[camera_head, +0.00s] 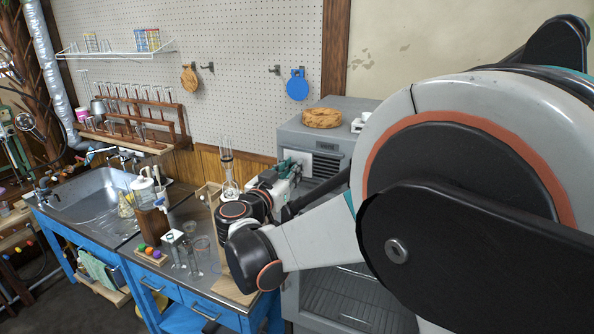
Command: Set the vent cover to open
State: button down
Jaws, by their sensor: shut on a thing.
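A grey cabinet (370,117) stands right of the blue bench, with dark vent slats (327,166) on its upper front. A pale plate beside the slats, at their left, looks like the vent cover (299,157); it is small and partly hidden. My arm reaches over the bench to the cabinet's front. My gripper (290,170) is at the left side of the vent, against the pale plate, and is shut on it as far as I can tell. The fingertips are small and partly hidden, so the exact grip is unclear.
A round brown ring (322,118) lies on the cabinet. Glassware (202,250), coloured balls (150,251) and a tall glass column (228,165) stand on the bench close to my arm. A sink (90,195) is at the left. The floor at the lower left is clear.

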jog(key=c, duration=1.5)
grip_release()
jog(key=shift+a, duration=0.25)
jog(key=shift+o, duration=0.4)
jog(key=shift+a, duration=0.15)
jog(key=v, duration=1.1)
jog(key=shift+s, duration=0.45)
